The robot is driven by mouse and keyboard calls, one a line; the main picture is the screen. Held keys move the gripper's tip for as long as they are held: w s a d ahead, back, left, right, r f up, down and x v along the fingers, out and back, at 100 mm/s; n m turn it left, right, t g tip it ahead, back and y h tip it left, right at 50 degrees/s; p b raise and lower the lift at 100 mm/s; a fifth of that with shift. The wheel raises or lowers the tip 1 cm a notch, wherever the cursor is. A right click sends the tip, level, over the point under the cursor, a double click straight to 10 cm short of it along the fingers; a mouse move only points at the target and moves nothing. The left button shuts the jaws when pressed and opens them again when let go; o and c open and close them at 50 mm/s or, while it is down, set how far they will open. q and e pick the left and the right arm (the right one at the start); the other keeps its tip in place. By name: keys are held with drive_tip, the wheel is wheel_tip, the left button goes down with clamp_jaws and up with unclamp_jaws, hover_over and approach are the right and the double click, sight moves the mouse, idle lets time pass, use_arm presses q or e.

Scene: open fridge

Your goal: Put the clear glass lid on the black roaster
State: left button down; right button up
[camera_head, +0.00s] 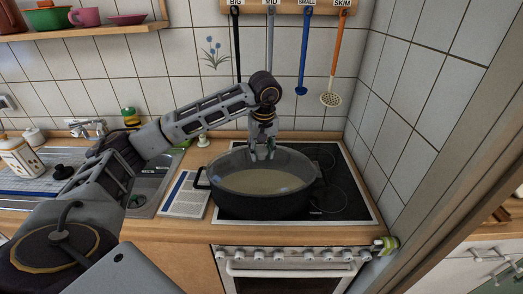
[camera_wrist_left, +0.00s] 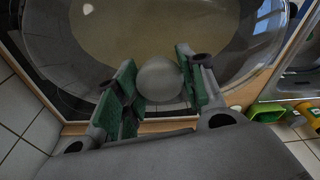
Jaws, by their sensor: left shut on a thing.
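The black roaster (camera_head: 262,206) stands on the dark cooktop, its left handle showing. The clear glass lid (camera_head: 288,166) lies over the roaster's opening, and the pale inside shows through it. I cannot tell whether its rim rests fully on the roaster or is slightly above it. My left gripper (camera_head: 262,155) comes down from above at the lid's middle. In the left wrist view, the gripper (camera_wrist_left: 158,82) is shut on the lid's round grey knob (camera_wrist_left: 159,80), between green finger pads. The glass lid (camera_wrist_left: 228,62) spreads out around it. My right gripper is not in view.
The cooktop (camera_head: 345,205) has bare room right of the roaster. A booklet (camera_head: 186,195) lies to its left, beside the sink (camera_head: 150,195). Ladles and a skimmer (camera_head: 331,99) hang on the tiled wall behind. A wooden-edged wall (camera_head: 440,150) borders the right.

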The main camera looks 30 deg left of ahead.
use_arm(q)
drive_tip(key=shift+f, duration=0.15)
idle(0.4)
drive_tip(key=c, duration=0.8)
unclamp_jaws()
drive_tip(key=shift+f, duration=0.15)
drive_tip(key=shift+s+d+r, duration=0.2)
drive_tip(key=shift+r, duration=1.8)
drive_tip(key=shift+s+d+r, duration=0.2)
drive_tip(key=shift+d+r, duration=0.05)
drive_tip(key=shift+r, duration=1.7)
drive_tip(key=shift+s+d+r, duration=0.2)
drive_tip(key=shift+r, duration=1.8)
